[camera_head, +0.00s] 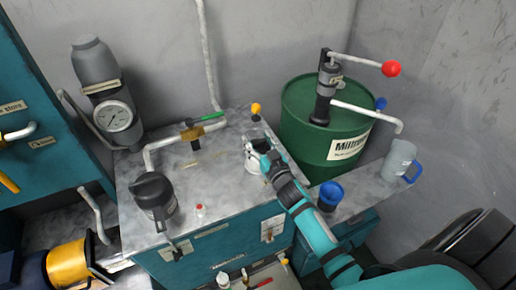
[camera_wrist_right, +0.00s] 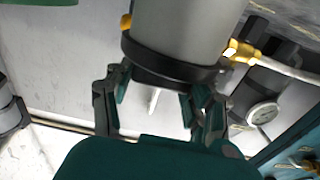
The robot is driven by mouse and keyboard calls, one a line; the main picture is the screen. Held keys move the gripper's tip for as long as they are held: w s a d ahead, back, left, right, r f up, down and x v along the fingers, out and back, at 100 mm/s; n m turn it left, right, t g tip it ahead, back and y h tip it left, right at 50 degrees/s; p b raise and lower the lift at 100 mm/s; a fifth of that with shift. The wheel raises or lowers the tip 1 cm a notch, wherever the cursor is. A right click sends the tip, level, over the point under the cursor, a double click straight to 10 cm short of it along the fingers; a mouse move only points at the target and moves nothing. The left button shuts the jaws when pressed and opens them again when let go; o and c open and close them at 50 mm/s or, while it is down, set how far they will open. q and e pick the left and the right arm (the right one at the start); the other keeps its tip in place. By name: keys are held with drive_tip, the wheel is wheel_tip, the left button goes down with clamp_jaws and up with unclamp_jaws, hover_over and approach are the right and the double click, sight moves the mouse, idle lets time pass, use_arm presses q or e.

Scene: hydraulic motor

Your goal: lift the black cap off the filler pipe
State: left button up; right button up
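In the head view my right gripper (camera_head: 260,151) is over the right part of the grey worktop and covers most of a pale cylindrical fitting (camera_head: 251,163). In the right wrist view a grey cylinder (camera_wrist_right: 180,25) with a black band (camera_wrist_right: 170,64) at its near end stands just past the fingers. I cannot tell for certain whether this band is the filler pipe's black cap. My right gripper also shows in the wrist view (camera_wrist_right: 157,98), its fingers apart and overlapping the band's edge, with background visible between them. My left gripper is not in view.
A green drum (camera_head: 310,150) with a hand pump (camera_head: 325,90) stands right of the worktop (camera_head: 215,170). A blue cup (camera_head: 330,196) and a clear jug (camera_head: 398,162) are near my right arm. A dark jug (camera_head: 155,197), brass valve (camera_head: 192,134) and gauge (camera_head: 115,117) are left.

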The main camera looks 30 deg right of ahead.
drive_tip(key=c, duration=0.6)
drive_tip(key=shift+r, duration=0.1)
